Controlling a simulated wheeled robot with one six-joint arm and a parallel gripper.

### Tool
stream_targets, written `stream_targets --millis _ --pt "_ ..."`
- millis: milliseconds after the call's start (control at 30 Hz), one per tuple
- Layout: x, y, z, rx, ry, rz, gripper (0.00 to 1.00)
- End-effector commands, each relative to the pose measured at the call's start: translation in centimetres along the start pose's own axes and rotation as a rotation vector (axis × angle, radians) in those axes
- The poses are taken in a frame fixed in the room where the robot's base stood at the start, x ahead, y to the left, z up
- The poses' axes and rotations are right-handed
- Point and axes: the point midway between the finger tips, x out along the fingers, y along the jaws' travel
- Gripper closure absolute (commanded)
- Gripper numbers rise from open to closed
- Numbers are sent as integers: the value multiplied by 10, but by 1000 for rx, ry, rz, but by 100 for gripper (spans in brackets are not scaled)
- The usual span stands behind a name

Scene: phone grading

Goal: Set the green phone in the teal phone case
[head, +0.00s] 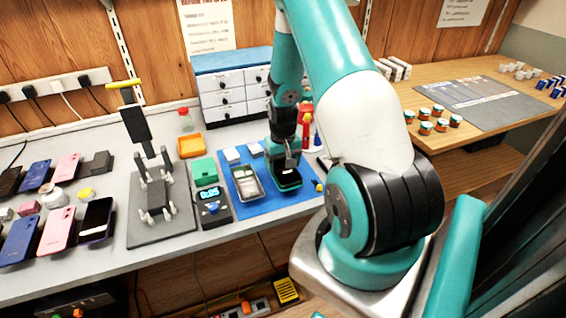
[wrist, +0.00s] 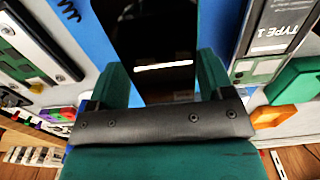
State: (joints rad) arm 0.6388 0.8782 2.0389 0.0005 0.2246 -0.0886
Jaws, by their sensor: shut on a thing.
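A phone (head: 289,180) with a black screen and a bright white streak lies over the blue mat, under my gripper (head: 287,161). In the wrist view the phone (wrist: 155,45) fills the space between the two green fingers of my gripper (wrist: 158,82), which is shut on its edges. Its screen faces the camera, so the colour of its back is hidden. I cannot make out the teal phone case for certain; whether it lies under the phone is hidden. I cannot tell whether the phone touches anything below.
The blue mat (head: 270,203) also holds a pale tray (head: 245,183). To its left are a green box (head: 203,171), a device with a lit display (head: 210,205) and an orange bin (head: 190,145). Drawers (head: 225,98) stand behind.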

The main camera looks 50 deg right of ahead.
Motion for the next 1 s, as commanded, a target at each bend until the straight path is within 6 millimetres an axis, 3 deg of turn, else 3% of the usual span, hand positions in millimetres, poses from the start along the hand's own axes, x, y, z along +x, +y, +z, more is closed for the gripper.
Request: stream_targets --millis 967,1000 --pt "3 0 0 0 1 0 54" --pt "3 0 0 0 1 0 24"
